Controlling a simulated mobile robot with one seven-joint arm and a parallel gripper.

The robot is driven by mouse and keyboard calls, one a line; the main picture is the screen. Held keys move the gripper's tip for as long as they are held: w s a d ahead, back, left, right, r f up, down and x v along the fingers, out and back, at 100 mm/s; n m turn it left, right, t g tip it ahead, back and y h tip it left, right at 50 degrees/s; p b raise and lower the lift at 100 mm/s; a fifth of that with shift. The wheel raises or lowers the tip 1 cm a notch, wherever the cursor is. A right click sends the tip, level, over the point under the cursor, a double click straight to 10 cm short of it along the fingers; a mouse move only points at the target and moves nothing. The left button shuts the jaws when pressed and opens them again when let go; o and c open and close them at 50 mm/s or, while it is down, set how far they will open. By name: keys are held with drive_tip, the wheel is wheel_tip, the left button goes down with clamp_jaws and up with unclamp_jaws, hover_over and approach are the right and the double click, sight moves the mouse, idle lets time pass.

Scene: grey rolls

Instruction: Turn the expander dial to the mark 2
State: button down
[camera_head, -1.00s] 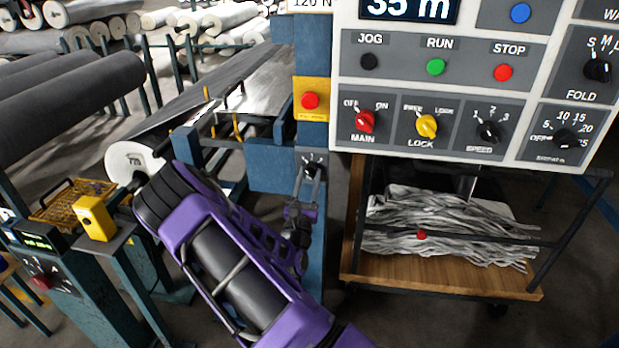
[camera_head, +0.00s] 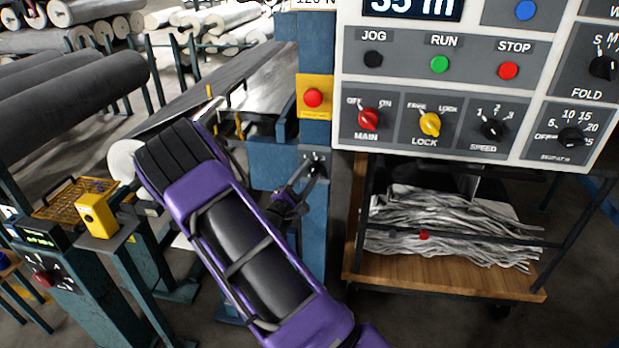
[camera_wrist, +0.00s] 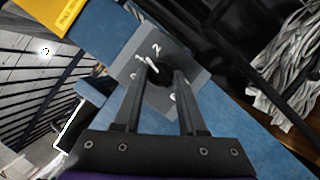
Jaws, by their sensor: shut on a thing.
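The expander dial is a small black knob on a grey plate on the blue post (camera_head: 315,210), below the red button. In the wrist view the dial knob (camera_wrist: 160,69) sits between my fingertips, on its grey plate (camera_wrist: 188,72). The figure 2 shows above the knob, with white strokes to its lower left, near the knob's edge; another figure below is partly hidden by a finger. The exact pointer setting is hard to read. My gripper (camera_wrist: 157,78) is shut on the knob; it also reaches the dial in the head view (camera_head: 313,170).
A red button on a yellow plate (camera_head: 313,98) is just above the dial. A white control panel (camera_head: 350,75) with several knobs stands to the right. Below it a wooden cart (camera_head: 440,281) holds grey strands. A yellow box (camera_head: 97,215) stands at left.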

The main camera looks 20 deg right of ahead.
drive_tip(key=m+b, duration=0.1)
drive_tip(key=m, duration=0.1)
drive_tip(key=m+g+b, duration=0.1)
drive_tip(key=m, duration=0.1)
drive_tip(key=shift+a+m+g+b, duration=0.1)
drive_tip(key=shift+m+g+b, duration=0.2)
drive_tip(key=shift+b, duration=0.1)
drive_tip(key=shift+r+m+g+y+b, duration=0.2)
drive_tip(key=shift+m+g+y+b, duration=0.3)
drive_tip(key=shift+m+b, duration=0.6)
drive_tip(key=shift+c, duration=2.4)
unclamp_jaws()
drive_tip(key=shift+r, duration=0.1)
drive_tip(key=shift+a, duration=0.1)
drive_tip(key=v, duration=1.7)
drive_tip(key=shift+s, duration=0.25)
drive_tip(key=shift+r, duration=0.15)
